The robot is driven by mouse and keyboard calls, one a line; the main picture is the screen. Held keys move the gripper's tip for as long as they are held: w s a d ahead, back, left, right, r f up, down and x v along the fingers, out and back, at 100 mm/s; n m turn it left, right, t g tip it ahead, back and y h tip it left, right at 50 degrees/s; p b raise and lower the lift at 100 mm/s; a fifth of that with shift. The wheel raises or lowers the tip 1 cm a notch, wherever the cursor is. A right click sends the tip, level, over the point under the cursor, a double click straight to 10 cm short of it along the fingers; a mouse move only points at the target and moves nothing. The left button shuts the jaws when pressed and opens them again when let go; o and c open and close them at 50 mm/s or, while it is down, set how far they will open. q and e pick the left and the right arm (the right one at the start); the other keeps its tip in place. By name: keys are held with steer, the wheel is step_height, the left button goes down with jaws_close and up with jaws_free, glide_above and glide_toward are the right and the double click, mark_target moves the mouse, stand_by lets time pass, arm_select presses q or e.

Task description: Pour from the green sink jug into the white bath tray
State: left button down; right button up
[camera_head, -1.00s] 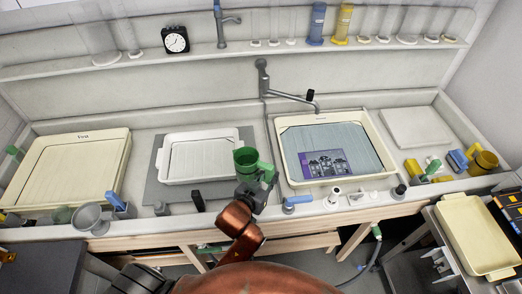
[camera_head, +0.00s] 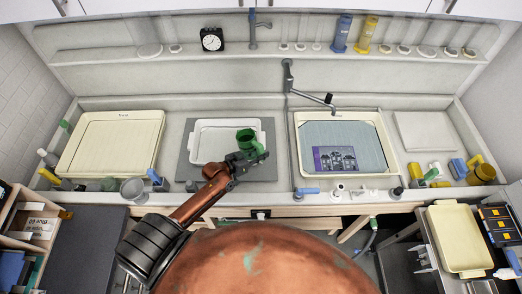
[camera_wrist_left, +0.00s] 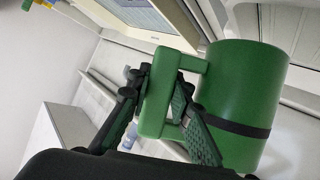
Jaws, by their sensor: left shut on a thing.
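The green sink jug (camera_head: 247,141) is held by its handle in my left gripper (camera_head: 238,160). In the left wrist view the jug (camera_wrist_left: 243,95) fills the right side, and the gripper (camera_wrist_left: 163,110) is shut on its handle. In the head view the jug overlaps the right part of the white bath tray (camera_head: 199,143); its height above the tray is hard to tell. The jug's open mouth shows, but its contents and exact tilt are unclear. The tray lies on a grey mat (camera_head: 184,165). My right gripper is not in view.
A cream tray (camera_head: 75,160) stands at the left. A sink basin (camera_head: 297,135) with a purple print (camera_head: 335,159) lies to the right, under a tap (camera_head: 289,75). A grey funnel-like cup (camera_head: 134,189) and small blue items stand along the front edge.

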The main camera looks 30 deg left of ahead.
arm_select(q)
steer(key=shift+f+b, duration=1.25)
steer(key=shift+b, duration=0.05)
steer(key=shift+f+b, duration=0.7)
steer(key=shift+f, duration=0.05)
step_height(320, 180, up, 2)
steer(key=shift+r+n+h, duration=0.2)
steer(key=shift+n+h, duration=0.2)
steer(key=shift+n, duration=0.1)
steer(key=shift+r+n+h, duration=0.4)
steer(key=shift+r+n, duration=0.1)
steer(key=shift+r, duration=0.45)
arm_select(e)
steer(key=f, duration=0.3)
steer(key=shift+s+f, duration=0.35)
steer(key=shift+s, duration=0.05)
arm_select(q)
steer(key=shift+f, duration=0.15)
